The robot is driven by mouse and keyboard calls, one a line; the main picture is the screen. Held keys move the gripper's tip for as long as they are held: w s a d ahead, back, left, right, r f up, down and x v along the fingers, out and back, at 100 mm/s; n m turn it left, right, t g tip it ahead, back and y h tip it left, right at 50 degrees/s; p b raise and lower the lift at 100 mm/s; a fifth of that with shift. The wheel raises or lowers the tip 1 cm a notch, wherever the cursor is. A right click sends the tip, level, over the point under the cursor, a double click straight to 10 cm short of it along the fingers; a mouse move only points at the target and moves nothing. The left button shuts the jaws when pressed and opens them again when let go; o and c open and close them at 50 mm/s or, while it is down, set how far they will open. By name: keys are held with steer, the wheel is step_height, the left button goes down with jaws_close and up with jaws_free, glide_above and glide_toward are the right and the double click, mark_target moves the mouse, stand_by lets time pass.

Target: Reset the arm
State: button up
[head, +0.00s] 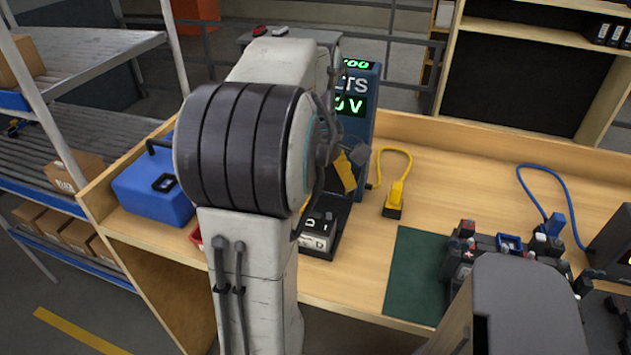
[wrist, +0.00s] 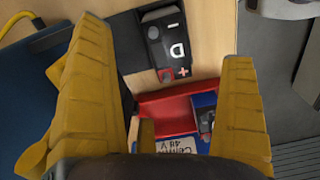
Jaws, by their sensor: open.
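My gripper (head: 345,172) shows in the head view as yellow fingers, partly hidden behind my own arm, above the workbench in front of the blue meter. In the wrist view the two yellow fingers of my gripper (wrist: 164,42) stand wide apart with nothing held between them. Beyond the fingers is a black block with plus and minus marks (wrist: 167,45), which also shows in the head view (head: 318,240). Below it in the wrist view is a red tray (wrist: 165,108) with a blue labelled item (wrist: 178,146) in it.
The wooden workbench (head: 350,275) holds a blue meter (head: 368,125) with green digits, a yellow cable plug (head: 394,200), a blue toolbox (head: 150,195), a green mat (head: 412,280) and several dark battery parts (head: 500,247). Roller shelves (head: 85,110) with boxes stand at left.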

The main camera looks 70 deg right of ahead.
steer(key=shift+r, duration=0.9)
